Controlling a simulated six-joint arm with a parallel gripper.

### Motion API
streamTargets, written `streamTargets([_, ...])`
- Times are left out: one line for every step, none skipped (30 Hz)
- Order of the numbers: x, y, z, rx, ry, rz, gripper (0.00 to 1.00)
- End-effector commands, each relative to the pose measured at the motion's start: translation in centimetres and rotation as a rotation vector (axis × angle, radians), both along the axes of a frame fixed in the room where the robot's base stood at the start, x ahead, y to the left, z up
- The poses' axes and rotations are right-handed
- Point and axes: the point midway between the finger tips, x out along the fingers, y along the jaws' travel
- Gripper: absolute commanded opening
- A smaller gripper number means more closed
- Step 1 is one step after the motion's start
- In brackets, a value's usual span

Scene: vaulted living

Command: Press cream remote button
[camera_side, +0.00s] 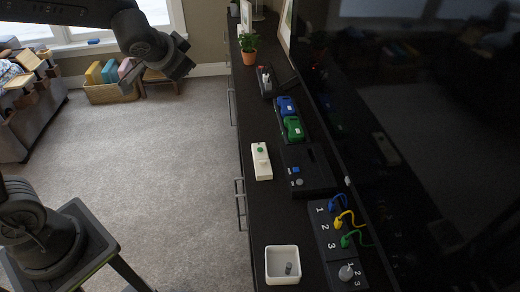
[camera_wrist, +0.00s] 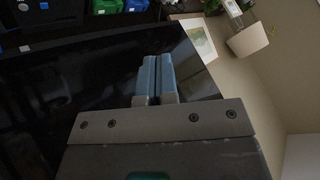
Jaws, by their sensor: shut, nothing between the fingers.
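The cream remote (camera_side: 261,161) lies on the dark cabinet top in the side view, near its left edge. I cannot make out the remote in the wrist view.
A black box with a blue button (camera_side: 306,170) stands right of the remote. Green (camera_side: 292,128) and blue (camera_side: 286,106) items lie behind it. A white bin (camera_side: 282,264), a cable panel (camera_side: 330,228) and a knob (camera_side: 345,272) are nearer. A potted plant (camera_side: 249,57) and a large screen (camera_side: 420,130) stand on the cabinet.

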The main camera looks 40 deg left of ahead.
Motion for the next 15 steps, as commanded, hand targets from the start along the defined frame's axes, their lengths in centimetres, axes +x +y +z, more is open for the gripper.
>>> streamTargets([1.9, 0.1, -0.7, 0.026, -0.009, -0.024, 0.00])
streamTargets([3.0, 0.1, -1.1, 0.039, -0.018, -0.040, 0.00])
streamTargets([4.4, 0.1, -1.6, 0.057, -0.031, -0.063, 0.00])
streamTargets([5.5, 0.1, -2.0, 0.071, -0.038, -0.083, 0.00])
streamTargets([6.5, 0.0, -2.5, 0.083, -0.046, -0.102, 0.00])
streamTargets([7.9, 0.0, -3.2, 0.097, -0.055, -0.128, 0.00])
streamTargets([8.9, -0.1, -3.8, 0.108, -0.061, -0.150, 0.00])
streamTargets([9.8, -0.2, -4.5, 0.117, -0.066, -0.172, 0.00])
streamTargets([11.1, -0.4, -5.3, 0.127, -0.073, -0.202, 0.00])
streamTargets([12.0, -0.6, -6.0, 0.136, -0.077, -0.226, 0.00])
streamTargets([12.9, -0.7, -6.8, 0.142, -0.079, -0.250, 0.00])
streamTargets([14.0, -1.0, -7.9, 0.149, -0.082, -0.283, 0.00])
streamTargets([14.8, -1.2, -8.8, 0.153, -0.083, -0.309, 0.00])
streamTargets([15.6, -1.4, -9.6, 0.159, -0.082, -0.335, 0.00])
streamTargets([16.6, -1.7, -10.9, 0.162, -0.080, -0.370, 0.00])
